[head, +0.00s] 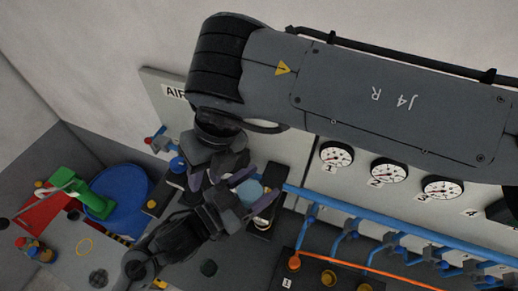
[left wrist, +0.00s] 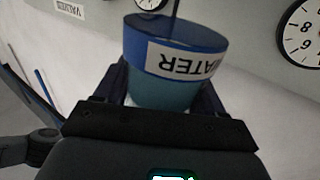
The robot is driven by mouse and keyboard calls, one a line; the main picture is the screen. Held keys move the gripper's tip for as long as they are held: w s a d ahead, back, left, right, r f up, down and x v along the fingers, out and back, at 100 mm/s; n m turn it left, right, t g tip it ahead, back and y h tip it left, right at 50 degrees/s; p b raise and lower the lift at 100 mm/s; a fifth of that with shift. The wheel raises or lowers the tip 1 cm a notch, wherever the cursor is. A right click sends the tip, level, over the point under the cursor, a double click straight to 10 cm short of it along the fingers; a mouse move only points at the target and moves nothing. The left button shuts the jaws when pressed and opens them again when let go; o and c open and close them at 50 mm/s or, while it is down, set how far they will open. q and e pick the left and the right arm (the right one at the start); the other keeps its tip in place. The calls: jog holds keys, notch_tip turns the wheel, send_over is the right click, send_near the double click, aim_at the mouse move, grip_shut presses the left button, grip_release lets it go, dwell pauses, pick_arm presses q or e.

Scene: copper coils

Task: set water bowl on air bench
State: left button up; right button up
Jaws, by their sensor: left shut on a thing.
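The water bowl (left wrist: 175,65) is a blue cup with a darker blue rim band and a white label reading "ATER", upside down in the left wrist view. My left gripper (left wrist: 165,100) is shut on it. In the head view, my left gripper (head: 240,203) has purple-grey fingers around the pale blue bowl (head: 250,191), over the bench front. The air bench has a pale back panel (head: 157,88) with an "AIR" sign, partly hidden by my right arm.
Numbered gauges (head: 337,155) line the panel, with a blue pipe and valves (head: 345,207) below. A dark block (head: 265,212) stands beside the bowl. A blue round tub (head: 122,195), a green object (head: 68,182) and a red piece (head: 40,212) lie at left. An orange line (head: 345,262) crosses lower right.

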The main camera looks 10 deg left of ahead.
aim_at(259, 193)
jog(key=w+d+r+m+t+h, duration=0.2)
jog(key=w+d+r+h, duration=0.15)
jog(key=d, duration=0.55)
jog(key=f, duration=1.1)
jog(key=shift+w+d+f, duration=0.1)
jog(key=shift+w+f, duration=0.25)
jog(key=shift+f, duration=0.05)
jog(key=shift+c, duration=0.3)
grip_shut()
pick_arm(q)
jog(key=o, duration=1.3)
